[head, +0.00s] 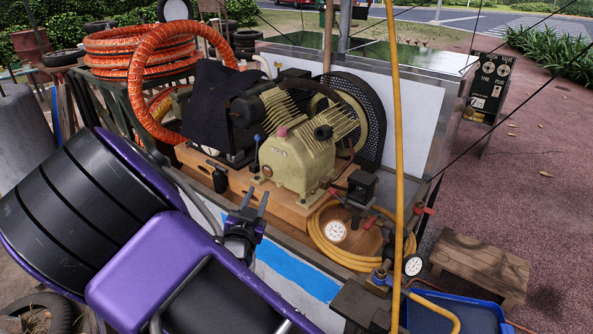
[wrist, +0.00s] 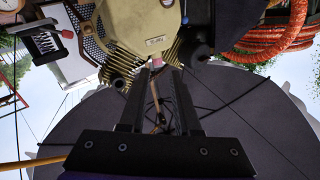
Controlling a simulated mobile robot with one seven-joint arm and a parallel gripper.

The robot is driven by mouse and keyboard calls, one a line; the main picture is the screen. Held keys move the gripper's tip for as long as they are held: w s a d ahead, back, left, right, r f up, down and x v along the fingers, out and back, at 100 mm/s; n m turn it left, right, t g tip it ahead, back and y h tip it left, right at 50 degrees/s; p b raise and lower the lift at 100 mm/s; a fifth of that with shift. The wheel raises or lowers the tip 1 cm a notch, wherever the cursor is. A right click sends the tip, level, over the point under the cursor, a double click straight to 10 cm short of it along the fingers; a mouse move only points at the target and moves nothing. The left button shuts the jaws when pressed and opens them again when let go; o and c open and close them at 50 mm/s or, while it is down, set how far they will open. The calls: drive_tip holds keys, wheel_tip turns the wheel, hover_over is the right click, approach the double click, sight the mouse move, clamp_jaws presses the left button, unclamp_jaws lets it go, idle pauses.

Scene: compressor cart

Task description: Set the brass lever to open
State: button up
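I cannot pick out the brass lever for certain in either view. My gripper (head: 255,197) is in front of the cream compressor (head: 298,160), over the near edge of the cart. Its two fingers are apart with nothing held between them; the wrist view also shows them open (wrist: 158,88). In the wrist view the compressor body (wrist: 150,25) is at the top, beyond the fingertips, with a small pink cap (wrist: 157,63) between them. Red-handled valves (head: 424,211) are on the cart's right side, near a white dial gauge (head: 413,265).
A coiled yellow hose (head: 335,255) lies around another dial gauge (head: 335,232). An upright yellow hose (head: 396,120) crosses in front of the cart. Orange hose coils (head: 150,45) are at the left. A blue bin (head: 470,316) and wooden stool (head: 480,265) stand at the right.

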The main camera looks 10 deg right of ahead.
sight(312, 193)
drive_tip(key=s+d+f+m+g+h, duration=0.2)
drive_tip(key=s+d+f+m+h, duration=0.1)
drive_tip(key=s+d+f+h, duration=0.3)
drive_tip(key=shift+y, duration=0.4)
drive_tip(key=x, duration=1.2)
drive_tip(key=f+x, duration=0.1)
drive_tip(key=x, duration=0.5)
drive_tip(key=shift+w+a+f, duration=0.1)
drive_tip(key=shift+w+a, duration=0.05)
drive_tip(key=shift+a, duration=0.1)
drive_tip(key=shift+c, duration=0.3)
clamp_jaws()
